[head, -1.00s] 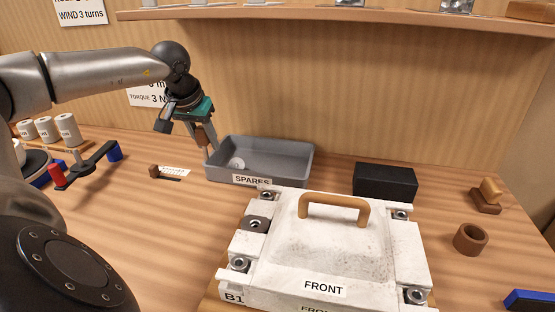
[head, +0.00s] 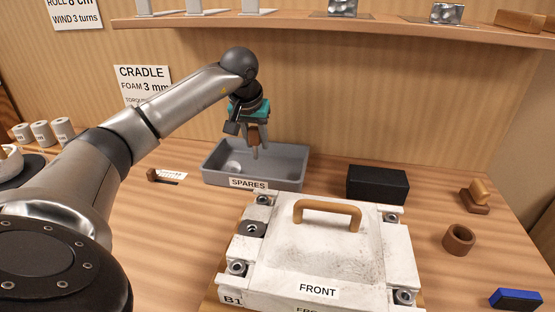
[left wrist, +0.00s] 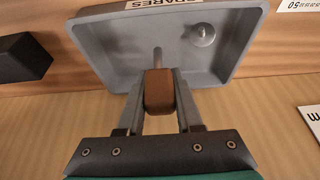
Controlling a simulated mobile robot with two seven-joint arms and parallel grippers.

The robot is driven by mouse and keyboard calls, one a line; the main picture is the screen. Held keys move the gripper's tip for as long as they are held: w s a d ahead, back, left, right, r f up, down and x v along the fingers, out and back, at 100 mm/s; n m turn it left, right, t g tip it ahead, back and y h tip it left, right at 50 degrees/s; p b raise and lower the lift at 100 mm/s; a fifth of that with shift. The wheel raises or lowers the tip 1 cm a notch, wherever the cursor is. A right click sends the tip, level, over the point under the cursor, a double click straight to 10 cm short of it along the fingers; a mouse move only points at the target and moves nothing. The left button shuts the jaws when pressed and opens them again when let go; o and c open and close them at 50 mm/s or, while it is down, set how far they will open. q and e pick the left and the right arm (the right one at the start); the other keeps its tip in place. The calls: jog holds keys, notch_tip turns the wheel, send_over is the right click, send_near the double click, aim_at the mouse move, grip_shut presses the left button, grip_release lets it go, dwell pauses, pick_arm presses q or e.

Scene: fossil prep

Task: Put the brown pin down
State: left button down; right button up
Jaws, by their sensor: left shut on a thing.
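My left gripper (head: 254,143) is shut on the brown pin (head: 253,133) and holds it above the grey SPARES tray (head: 297,186). In the left wrist view the pin (left wrist: 160,92) sits between the two fingers, its brown block end towards me and a thin grey shank pointing at the tray (left wrist: 112,47). The gap between the shank tip and the tray floor is hard to judge. A small pale round part (left wrist: 202,35) lies in the tray. My right gripper is not in view.
A white block labelled FRONT (head: 318,255) with a tan handle (head: 327,208) stands in front of the tray. A black box (head: 377,185) stands to the tray's right. A shelf (head: 350,24) runs above.

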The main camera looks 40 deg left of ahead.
pick_arm(q)
jog(key=w+d+f, duration=0.1)
jog(key=w, duration=0.1)
jog(key=w+d+f, duration=0.2)
jog(key=shift+d+f+b, duration=0.15)
jog(key=shift+b, duration=0.2)
notch_tip(320, 180, down, 3)
jog(key=shift+f+b, duration=0.2)
jog(key=shift+b, duration=0.15)
jog(key=shift+f, duration=0.2)
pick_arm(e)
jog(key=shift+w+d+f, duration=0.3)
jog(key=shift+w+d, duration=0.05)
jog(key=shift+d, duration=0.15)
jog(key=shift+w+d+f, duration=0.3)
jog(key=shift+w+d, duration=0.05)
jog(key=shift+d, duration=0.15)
pick_arm(q)
jog(key=c, duration=0.6)
grip_release()
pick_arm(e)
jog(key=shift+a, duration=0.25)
